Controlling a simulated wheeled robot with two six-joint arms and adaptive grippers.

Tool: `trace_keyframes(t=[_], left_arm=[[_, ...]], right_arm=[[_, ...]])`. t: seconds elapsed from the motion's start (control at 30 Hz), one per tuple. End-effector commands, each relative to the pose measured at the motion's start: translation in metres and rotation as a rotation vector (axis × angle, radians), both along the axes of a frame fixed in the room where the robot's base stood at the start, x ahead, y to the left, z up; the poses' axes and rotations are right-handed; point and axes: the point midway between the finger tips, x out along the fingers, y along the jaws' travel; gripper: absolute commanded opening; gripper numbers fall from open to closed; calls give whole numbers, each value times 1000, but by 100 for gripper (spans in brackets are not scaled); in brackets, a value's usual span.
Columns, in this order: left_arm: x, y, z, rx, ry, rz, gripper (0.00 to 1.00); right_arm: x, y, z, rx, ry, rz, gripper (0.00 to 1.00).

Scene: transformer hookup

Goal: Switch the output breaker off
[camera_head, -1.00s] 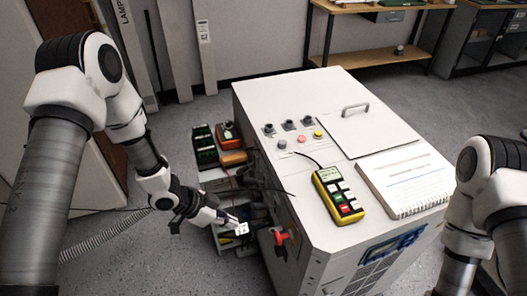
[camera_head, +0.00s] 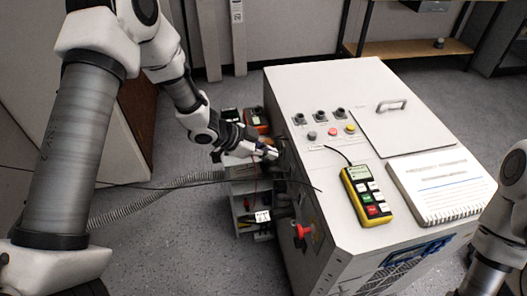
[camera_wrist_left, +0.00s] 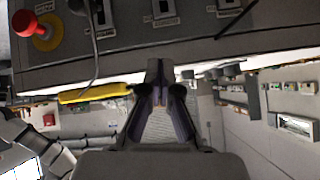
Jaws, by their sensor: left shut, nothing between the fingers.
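The white cabinet (camera_head: 300,90) carries a side panel with several dark breaker switches. In the left wrist view they form a row, with a left switch (camera_wrist_left: 100,18), a middle switch (camera_wrist_left: 164,10) and a right switch (camera_wrist_left: 228,5), cut by the top edge. Their labels are too small to read, so I cannot tell which is the output breaker. My left gripper (camera_head: 270,152) is beside the cabinet's left side, close to its upper edge. In the wrist view its fingertips (camera_wrist_left: 160,72) are shut, empty, just below the panel. My right gripper is out of view.
A red knob (camera_head: 303,231) sticks out of the cabinet side; it also shows on a yellow disc in the wrist view (camera_wrist_left: 28,22). A yellow meter (camera_head: 367,195) and a notebook (camera_head: 440,186) lie on top. A cart (camera_head: 240,215) stands left, with cables nearby.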

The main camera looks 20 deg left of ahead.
Motion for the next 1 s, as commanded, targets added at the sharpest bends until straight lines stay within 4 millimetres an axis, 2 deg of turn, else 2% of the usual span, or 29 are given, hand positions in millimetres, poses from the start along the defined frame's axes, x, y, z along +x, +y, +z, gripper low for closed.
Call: trace_keyframes(t=[0.27, 0.5, 1.0], left_arm=[[27, -38, -41, 1, 1, -3, 0], [24, -18, -70, -1, 2, 2, 0], [23, -15, -75, -6, -3, 0, 0]], right_arm=[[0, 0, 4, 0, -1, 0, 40], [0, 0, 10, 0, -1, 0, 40], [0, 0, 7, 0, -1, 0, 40]])
